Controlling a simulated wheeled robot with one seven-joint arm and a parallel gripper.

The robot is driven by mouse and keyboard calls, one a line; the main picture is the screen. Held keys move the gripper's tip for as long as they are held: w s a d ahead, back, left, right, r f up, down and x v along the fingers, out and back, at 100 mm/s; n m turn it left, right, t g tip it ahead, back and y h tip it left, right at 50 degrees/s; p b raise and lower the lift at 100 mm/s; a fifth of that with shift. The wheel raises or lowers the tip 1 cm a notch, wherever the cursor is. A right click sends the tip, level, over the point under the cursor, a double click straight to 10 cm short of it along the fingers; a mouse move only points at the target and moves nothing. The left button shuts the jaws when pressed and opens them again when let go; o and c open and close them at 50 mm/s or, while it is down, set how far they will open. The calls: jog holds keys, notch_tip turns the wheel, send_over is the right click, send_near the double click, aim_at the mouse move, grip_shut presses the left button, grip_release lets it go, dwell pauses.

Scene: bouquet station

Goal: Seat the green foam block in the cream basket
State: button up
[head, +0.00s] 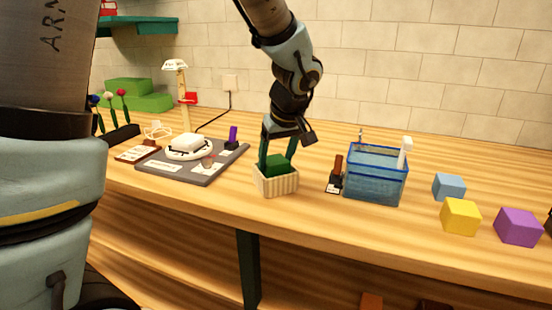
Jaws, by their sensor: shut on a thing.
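The cream basket (277,185) stands upright on the wooden counter near its front edge, in the middle of the head view. The green foam block (277,166) is at the basket's mouth, its lower part hidden by the basket wall. My gripper (277,153) points down from above, its fingers on either side of the block, shut on it. I cannot tell whether the block touches the basket floor.
A blue clear bin (375,176) stands to the right, with a small dark-handled item (335,175) beside it. Blue (449,186), yellow (461,217) and purple (518,227) cubes lie further right. A grey mat (158,169) with a white dish lies left. Bare counter surrounds the basket's front.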

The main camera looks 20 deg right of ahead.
jog(key=o, duration=1.5)
jog(key=shift+r, duration=0.1)
jog(key=shift+r+p, duration=1.95)
jog(key=shift+r, duration=1.5)
